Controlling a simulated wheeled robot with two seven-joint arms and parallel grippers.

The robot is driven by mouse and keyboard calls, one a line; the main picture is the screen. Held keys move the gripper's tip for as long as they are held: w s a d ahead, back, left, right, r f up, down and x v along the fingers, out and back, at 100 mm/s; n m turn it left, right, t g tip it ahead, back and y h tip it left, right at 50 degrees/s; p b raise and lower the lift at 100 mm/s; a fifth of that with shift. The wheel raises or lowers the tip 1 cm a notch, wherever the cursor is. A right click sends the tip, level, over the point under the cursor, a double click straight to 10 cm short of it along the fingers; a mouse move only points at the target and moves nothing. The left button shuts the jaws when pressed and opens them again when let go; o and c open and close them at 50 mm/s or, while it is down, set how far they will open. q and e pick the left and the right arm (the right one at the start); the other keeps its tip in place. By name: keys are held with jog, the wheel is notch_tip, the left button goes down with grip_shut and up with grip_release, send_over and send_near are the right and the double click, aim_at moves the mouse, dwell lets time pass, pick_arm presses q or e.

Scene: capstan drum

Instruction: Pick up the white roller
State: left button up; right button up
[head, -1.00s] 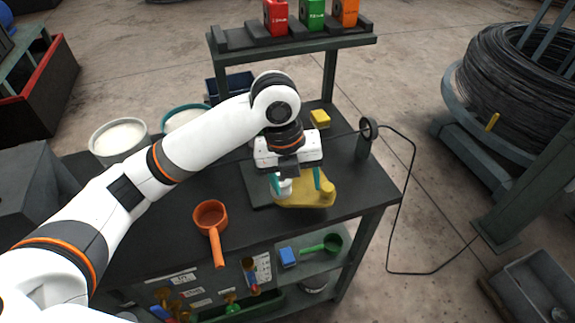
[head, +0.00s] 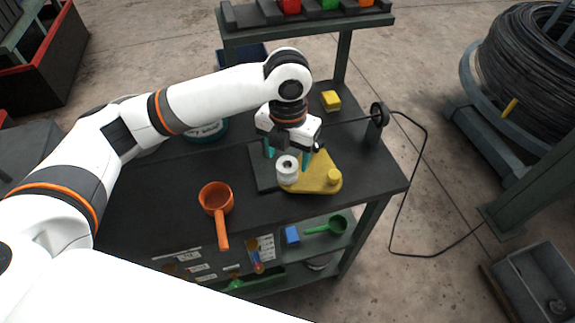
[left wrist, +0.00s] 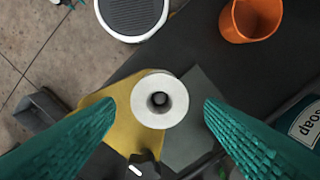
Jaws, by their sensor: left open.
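The white roller (head: 287,168) stands upright on the yellow plate (head: 319,174) on the black table, near its left end. In the left wrist view the roller (left wrist: 160,100) shows from above as a white ring with a dark centre hole, lying between the two teal fingers. My left gripper (head: 288,158) is open above and just behind the roller, its fingers spread to either side and apart from it. In the left wrist view the gripper (left wrist: 158,112) has clear gaps beside the roller. My right gripper is not seen.
An orange ladle (head: 216,202) lies on the table left of the yellow plate. A yellow block (head: 331,101) and a black wheel stand (head: 378,118) with a cable are behind. A soap tub (head: 207,130) sits partly behind my arm. A shelf (head: 308,30) rises at the back.

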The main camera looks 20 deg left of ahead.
aim_at(287, 167)
pick_arm(q)
jog(key=shift+s+f+p, duration=0.15)
jog(key=shift+f+p, duration=0.25)
jog(key=shift+f, duration=1.5)
jog(key=c, duration=1.1)
jog(key=shift+o, duration=0.2)
jog(key=shift+r, duration=0.15)
